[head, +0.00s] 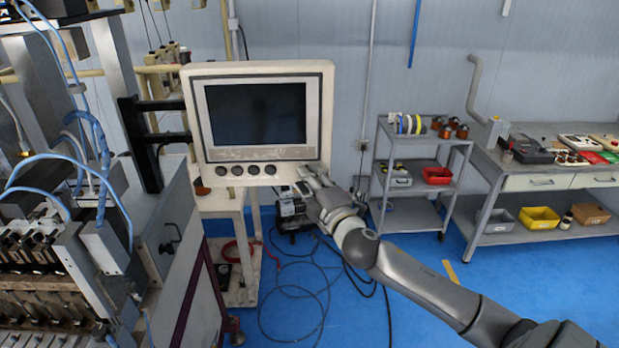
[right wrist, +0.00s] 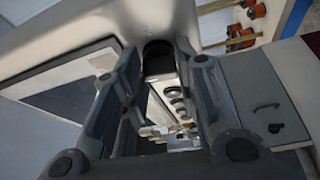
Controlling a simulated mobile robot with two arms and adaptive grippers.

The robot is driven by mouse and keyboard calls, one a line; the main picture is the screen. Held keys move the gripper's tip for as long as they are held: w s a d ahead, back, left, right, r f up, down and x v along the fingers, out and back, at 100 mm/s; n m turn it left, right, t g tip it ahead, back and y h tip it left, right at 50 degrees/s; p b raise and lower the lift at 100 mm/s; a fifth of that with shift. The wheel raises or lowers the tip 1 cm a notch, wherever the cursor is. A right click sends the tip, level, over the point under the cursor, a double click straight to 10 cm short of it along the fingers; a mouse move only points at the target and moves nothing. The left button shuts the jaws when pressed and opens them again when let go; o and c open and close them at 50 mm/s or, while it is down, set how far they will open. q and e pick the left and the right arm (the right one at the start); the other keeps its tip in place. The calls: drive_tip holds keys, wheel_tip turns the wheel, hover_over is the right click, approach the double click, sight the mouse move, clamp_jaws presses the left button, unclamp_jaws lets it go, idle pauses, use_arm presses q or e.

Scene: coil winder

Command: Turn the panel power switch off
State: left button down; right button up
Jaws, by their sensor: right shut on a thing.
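The cream control panel (head: 320,120), with a dark screen and a row of several round dark knobs below it, stands left of centre in the head view. My right gripper (head: 306,176) is at the panel's lower right corner. In the right wrist view, my right gripper (right wrist: 160,66) has its two fingers on either side of a dark rounded part (right wrist: 158,50) at the panel's edge, and it is shut on that part. This appears to be the panel power switch; its on or off position cannot be read. My left gripper is not in view.
A winding machine with blue hoses (head: 60,230) fills the left side. A grey trolley (head: 412,180) and a workbench (head: 530,180) with bins stand at the right. Black cables (head: 300,290) lie on the blue floor below the panel.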

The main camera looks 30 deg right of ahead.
drive_tip(key=shift+n+g, duration=0.3)
drive_tip(key=shift+n, duration=0.3)
drive_tip(key=o, duration=1)
drive_tip(key=shift+s, duration=0.15)
drive_tip(key=s+a, duration=0.2)
drive_tip(key=s, duration=0.9)
drive_tip(key=shift+s, duration=0.3)
